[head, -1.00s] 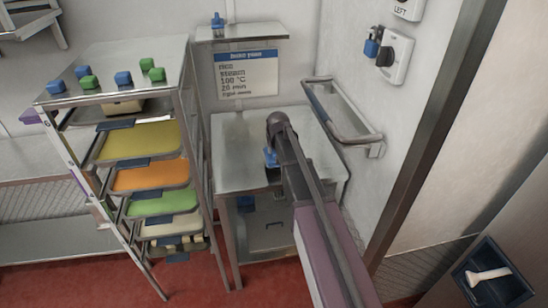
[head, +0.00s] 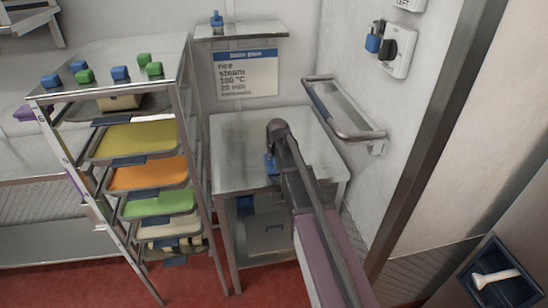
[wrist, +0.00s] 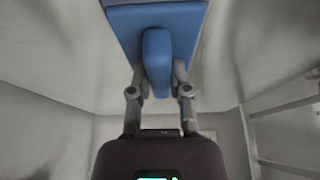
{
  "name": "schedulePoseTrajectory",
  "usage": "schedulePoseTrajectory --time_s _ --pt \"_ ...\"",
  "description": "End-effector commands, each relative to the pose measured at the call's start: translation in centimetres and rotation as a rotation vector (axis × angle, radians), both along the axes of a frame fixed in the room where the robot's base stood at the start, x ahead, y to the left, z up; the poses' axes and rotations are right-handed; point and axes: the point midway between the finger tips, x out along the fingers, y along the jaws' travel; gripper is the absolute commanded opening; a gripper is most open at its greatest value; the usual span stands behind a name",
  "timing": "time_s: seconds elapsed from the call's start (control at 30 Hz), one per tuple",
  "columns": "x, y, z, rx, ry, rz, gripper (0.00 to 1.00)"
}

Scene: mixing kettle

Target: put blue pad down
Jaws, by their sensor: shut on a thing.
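The blue pad (wrist: 188,20) shows at the top of the wrist view, a flat blue plate with an upright rounded grip. My gripper (wrist: 160,75) is shut on that grip, one finger on each side. In the head view a small part of the blue pad (head: 269,165) shows beside the end of my arm, at the steel table (head: 235,150). The rest of the pad is hidden behind my arm. I cannot tell whether the pad touches the tabletop.
A rack (head: 115,85) with coloured trays and several small blue and green blocks on top stands left of the table. A wall rail (head: 345,120) runs along the right. A shelf (head: 245,32) and a printed sign (head: 247,75) are behind. The tabletop's left part is clear.

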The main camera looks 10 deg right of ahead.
Motion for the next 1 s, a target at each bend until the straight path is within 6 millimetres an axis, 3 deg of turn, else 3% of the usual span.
schedulePoseTrajectory --time_s 0.03,0.13,0.67,1.0 --pt "0.0 0.0 -0.1 0.0 0.0 0.0 0.3" --pt "0.0 0.0 -0.1 0.0 0.0 0.0 0.59" --pt "0.0 0.0 0.3 0.0 0.0 0.0 0.59" --pt "-0.8 0.0 2.3 0.0 0.0 0.0 0.59"
